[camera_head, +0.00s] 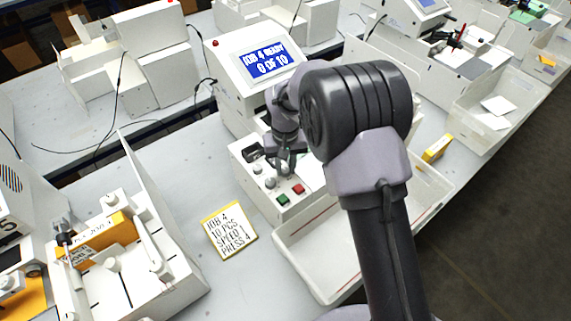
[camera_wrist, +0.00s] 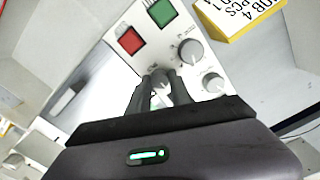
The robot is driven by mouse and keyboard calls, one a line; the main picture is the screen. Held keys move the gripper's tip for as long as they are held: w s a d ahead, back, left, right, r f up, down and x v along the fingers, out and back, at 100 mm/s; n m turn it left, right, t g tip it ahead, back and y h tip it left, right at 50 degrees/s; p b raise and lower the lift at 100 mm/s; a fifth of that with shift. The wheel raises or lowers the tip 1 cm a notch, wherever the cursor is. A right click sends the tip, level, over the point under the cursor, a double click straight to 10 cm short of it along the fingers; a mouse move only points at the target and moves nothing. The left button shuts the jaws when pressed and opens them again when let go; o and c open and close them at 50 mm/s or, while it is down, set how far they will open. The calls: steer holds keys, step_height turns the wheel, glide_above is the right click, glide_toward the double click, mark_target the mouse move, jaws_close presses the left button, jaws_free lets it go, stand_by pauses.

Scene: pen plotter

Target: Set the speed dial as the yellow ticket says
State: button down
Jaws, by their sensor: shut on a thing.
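The yellow-edged ticket (camera_head: 229,231) lies on the table left of the control panel and reads JOB 4, 10 PCS, SPEED 1, PRESS 4. It also shows in the wrist view (camera_wrist: 238,15), partly cut off. The panel (camera_head: 246,188) has a green button (camera_head: 283,200), a red button (camera_head: 298,189) and pale round dials. Two dials are uncovered in the wrist view, a larger one (camera_wrist: 190,50) and a smaller one (camera_wrist: 213,83). My gripper (camera_wrist: 160,88) points down and is shut on another pale dial, mostly hidden by the fingers. Its label and setting cannot be read.
The machine's blue screen (camera_head: 268,62) reads JOB 4 READY, 0 OF 10. A white tray (camera_head: 318,285) stands in front of the panel, partly behind my arm. Another machine (camera_head: 180,290) stands at left.

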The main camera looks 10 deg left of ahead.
mark_target(285, 170)
steer(key=shift+r+n+p, duration=0.1)
steer(key=shift+n+p, duration=0.45)
steer(key=shift+n, duration=1.25)
steer(key=c, duration=1.5)
jaws_free()
steer(key=shift+o, duration=0.2)
step_height(285, 170, up, 17)
steer(key=p, duration=0.3)
steer(key=shift+r, duration=0.15)
